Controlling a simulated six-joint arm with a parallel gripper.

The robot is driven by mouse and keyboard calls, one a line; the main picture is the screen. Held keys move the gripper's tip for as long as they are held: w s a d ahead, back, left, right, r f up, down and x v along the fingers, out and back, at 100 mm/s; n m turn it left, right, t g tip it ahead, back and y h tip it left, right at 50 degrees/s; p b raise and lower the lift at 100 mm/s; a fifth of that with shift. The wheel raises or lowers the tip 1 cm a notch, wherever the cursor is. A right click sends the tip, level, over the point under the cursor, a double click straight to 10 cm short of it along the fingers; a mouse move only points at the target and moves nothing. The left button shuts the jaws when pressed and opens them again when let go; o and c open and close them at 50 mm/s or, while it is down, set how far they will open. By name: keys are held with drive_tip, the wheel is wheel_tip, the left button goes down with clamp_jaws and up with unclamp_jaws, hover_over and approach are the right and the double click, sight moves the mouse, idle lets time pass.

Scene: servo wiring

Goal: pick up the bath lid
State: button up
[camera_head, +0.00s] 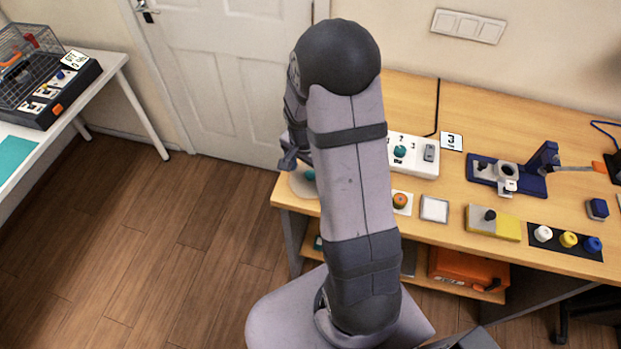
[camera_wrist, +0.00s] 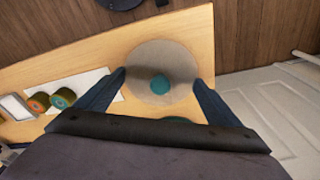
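The bath lid (camera_wrist: 143,58) looks like a round, flat grey-beige disc with a teal knob (camera_wrist: 160,84) at its middle. In the wrist view it lies on the wooden table between my finger tips. In the head view the lid (camera_head: 302,188) is at the table's left end, partly hidden by my arm. My gripper (camera_wrist: 158,77) is open, with one finger on each side of the knob. Nothing is held. In the head view my gripper (camera_head: 291,158) is over or near the lid, mostly hidden behind my arm. Its height above the lid is hard to tell.
A white box (camera_head: 424,168) with a teal knob stands right of the lid, with a 3 card (camera_head: 452,141) beside it. An orange round part (camera_head: 400,201) and a small white tray (camera_head: 434,209) are near the front edge. A blue fixture (camera_head: 541,163) stands farther right.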

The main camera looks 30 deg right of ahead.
drive_tip(key=shift+c, duration=1.4)
drive_tip(key=shift+r, duration=0.15)
wheel_tip(320, 180, up, 10)
drive_tip(key=shift+f+b, duration=0.15)
drive_tip(key=shift+b, duration=0.95)
drive_tip(key=w+d+f+m+p, duration=0.2)
drive_tip(key=d+p, duration=0.4)
drive_tip(key=d, duration=0.4)
drive_tip(key=w+r+n, duration=0.1)
drive_tip(key=w+n, duration=0.1)
drive_tip(key=n, duration=0.6)
drive_tip(key=w+d+r+n+y, duration=0.1)
drive_tip(key=w+r+n, duration=0.1)
drive_tip(key=n, duration=0.5)
drive_tip(key=w+r+n+y, duration=0.1)
drive_tip(key=w+n, duration=0.3)
drive_tip(key=n, duration=0.4)
drive_tip(key=shift+w+d+r+n+t, duration=0.15)
drive_tip(key=shift+d+r+n+t, duration=0.15)
drive_tip(key=shift+r, duration=0.3)
